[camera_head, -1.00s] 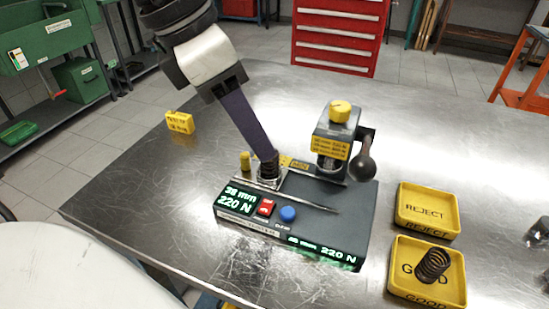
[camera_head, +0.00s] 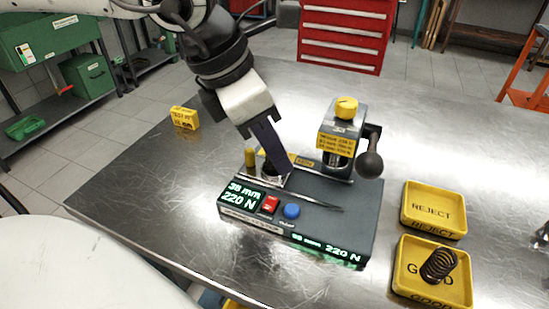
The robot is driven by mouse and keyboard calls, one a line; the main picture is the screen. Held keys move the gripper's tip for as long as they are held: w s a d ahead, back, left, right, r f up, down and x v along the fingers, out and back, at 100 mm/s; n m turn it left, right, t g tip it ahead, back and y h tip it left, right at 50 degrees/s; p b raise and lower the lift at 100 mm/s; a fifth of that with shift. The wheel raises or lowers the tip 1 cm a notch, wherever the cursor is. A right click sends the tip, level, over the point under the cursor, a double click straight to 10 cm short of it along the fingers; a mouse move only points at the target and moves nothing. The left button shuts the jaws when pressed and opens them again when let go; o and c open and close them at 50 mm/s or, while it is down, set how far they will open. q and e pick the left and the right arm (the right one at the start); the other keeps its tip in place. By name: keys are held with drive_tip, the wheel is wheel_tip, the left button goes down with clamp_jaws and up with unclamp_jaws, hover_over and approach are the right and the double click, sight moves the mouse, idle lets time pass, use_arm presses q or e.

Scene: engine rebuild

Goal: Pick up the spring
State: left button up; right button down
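A dark coil spring (camera_head: 438,264) leans in the yellow GOOD tray (camera_head: 403,287). My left gripper (camera_head: 281,168) comes down from the upper left, its dark fingers at the metal seat on the left part of the spring tester (camera_head: 335,205). The fingers overlap in this view, so their gap does not show. Whatever is in the seat behind the fingertips is hidden, so I cannot tell whether a spring is between them. My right gripper is not in view.
The tester's press head with its yellow knob (camera_head: 346,107) and dark ball lever (camera_head: 369,165) stands right of my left gripper. The empty REJECT tray (camera_head: 433,210) is behind the GOOD tray. A yellow block (camera_head: 185,117) sits near the table's left edge. The back of the metal table is clear.

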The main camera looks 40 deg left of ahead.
use_arm(q)
clamp_jaws()
drive_tip(key=shift+r, duration=0.15)
